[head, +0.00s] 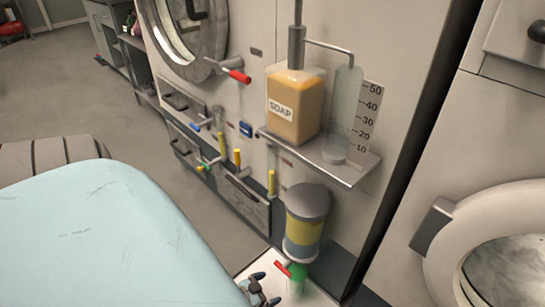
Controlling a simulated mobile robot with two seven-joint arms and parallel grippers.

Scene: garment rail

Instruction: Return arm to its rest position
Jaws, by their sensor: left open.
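My left gripper (268,289) shows at the bottom edge, low and partly cut off by the frame. Its dark fingertips are apart, and I see nothing between them. It is to the left of a green and clear bottle (297,278), over or beside a white surface (322,297). I cannot tell whether it touches that surface. Most of the left arm is hidden or out of frame. My right gripper is not in view.
A canister (306,228) with a red-handled tap (283,268) is close beside the gripper. Above, a shelf (345,176) holds a soap container (296,105) and a clear cylinder (345,110). Machine doors stand upper left (217,45) and right (450,250).

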